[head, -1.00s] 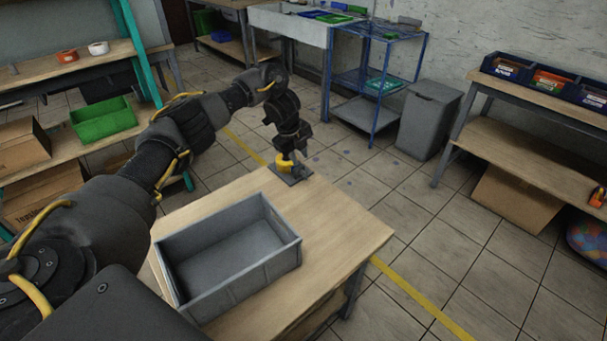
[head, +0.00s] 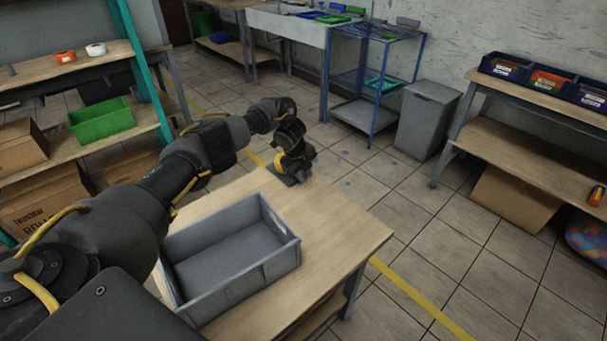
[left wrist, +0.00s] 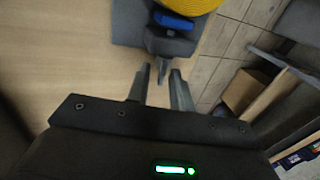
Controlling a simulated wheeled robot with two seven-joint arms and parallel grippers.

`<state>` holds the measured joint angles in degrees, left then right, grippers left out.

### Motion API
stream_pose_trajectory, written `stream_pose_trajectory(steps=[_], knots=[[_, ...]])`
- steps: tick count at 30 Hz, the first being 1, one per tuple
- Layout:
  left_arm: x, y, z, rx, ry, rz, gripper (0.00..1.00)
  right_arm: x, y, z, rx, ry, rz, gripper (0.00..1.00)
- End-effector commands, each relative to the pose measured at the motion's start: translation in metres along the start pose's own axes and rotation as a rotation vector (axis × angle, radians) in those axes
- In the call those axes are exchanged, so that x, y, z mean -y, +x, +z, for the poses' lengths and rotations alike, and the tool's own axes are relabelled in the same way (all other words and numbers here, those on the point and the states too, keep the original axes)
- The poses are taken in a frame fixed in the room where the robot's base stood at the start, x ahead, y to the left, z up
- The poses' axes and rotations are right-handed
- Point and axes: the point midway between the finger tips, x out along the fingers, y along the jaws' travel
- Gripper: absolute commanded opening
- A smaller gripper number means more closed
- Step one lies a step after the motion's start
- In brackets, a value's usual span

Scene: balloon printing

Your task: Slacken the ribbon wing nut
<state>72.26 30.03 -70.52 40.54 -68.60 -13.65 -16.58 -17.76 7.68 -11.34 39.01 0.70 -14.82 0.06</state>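A yellow ring-shaped spool (head: 279,159) stands on a dark grey base at the far corner of the wooden table (head: 345,228). My left gripper (head: 292,165) is low beside it, its fingers hard to make out in the head view. In the left wrist view the left gripper (left wrist: 160,78) is open, its fingers apart. A small grey tapered piece (left wrist: 162,67), perhaps the wing nut, shows just ahead of and between the fingertips. Beyond it are a blue part (left wrist: 173,20), the yellow spool (left wrist: 185,4) and the grey base (left wrist: 128,22). I cannot tell whether the fingers touch anything. My right gripper is not seen.
An empty grey crate (head: 282,259) stands on the near part of the table under my left arm. The tabletop right of the crate is clear. A shelf with a green bin (head: 101,120) is at left, and a blue rack (head: 372,85) stands behind.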

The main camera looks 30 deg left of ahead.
Motion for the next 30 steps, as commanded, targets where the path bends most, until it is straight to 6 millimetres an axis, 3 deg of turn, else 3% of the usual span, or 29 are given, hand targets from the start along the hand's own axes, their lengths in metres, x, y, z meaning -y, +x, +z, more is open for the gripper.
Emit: stream_pose_trajectory(steps=[1, 5, 14, 20, 24, 30], knots=[[0.000, 0.000, 0.000, 0.000, 0.000, 0.000, 0.15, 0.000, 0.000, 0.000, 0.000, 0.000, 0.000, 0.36], [0.000, 0.000, 0.000, 0.000, -0.001, 0.000, 0.00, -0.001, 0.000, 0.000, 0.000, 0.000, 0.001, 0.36], [-0.001, -0.001, 0.001, 0.000, -0.001, -0.009, 0.00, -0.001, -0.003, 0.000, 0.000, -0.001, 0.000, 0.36], [-0.003, -0.001, 0.001, -0.001, 0.001, -0.080, 0.00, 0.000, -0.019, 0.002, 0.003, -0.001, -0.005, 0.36], [-0.006, 0.001, 0.000, -0.002, 0.001, -0.173, 0.00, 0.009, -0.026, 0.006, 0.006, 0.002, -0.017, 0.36], [-0.010, 0.005, 0.000, -0.002, -0.002, -0.328, 0.00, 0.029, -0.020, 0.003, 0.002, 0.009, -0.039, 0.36]])
